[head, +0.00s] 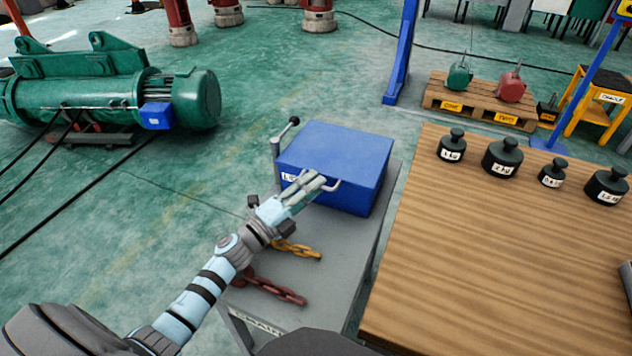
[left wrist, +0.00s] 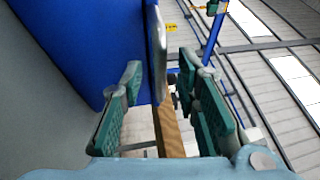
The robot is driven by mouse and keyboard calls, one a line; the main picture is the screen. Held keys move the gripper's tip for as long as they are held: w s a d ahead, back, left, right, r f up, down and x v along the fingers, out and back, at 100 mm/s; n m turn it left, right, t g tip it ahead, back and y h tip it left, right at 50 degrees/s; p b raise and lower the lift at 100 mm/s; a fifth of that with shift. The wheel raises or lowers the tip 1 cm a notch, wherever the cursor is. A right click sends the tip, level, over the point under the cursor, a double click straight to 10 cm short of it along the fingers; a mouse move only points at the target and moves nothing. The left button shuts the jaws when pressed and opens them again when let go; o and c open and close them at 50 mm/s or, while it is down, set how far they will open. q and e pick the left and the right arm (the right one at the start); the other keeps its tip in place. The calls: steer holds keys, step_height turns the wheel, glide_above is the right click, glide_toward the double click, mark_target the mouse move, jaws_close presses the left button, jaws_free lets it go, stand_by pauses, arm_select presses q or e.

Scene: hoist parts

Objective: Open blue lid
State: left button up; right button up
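The blue box with its blue lid (head: 345,146) sits on the grey bench, and the lid looks shut. A light metal handle (head: 334,187) is on its front face, beside a white label. My left gripper (head: 316,181) is at this handle, in front of the box. In the left wrist view my left gripper's green-padded fingers (left wrist: 162,88) are apart. The grey handle bar (left wrist: 157,52) lies between them, next to the blue face (left wrist: 85,45), with gaps on the sides.
A lever with a black knob (head: 285,132) stands at the box's left. Yellow (head: 297,249) and red (head: 275,288) chains lie on the grey bench (head: 330,270). The wooden table (head: 480,250) on the right carries several black weights. A green hoist (head: 100,95) stands at left.

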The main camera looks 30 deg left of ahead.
arm_select(q)
steer(key=shift+w+d+r, duration=0.1)
steer(key=shift+w+d, duration=0.1)
steer(key=shift+w, duration=0.4)
steer(key=c, duration=0.7)
arm_select(e)
steer(key=shift+a, duration=0.65)
steer(key=shift+d, duration=0.2)
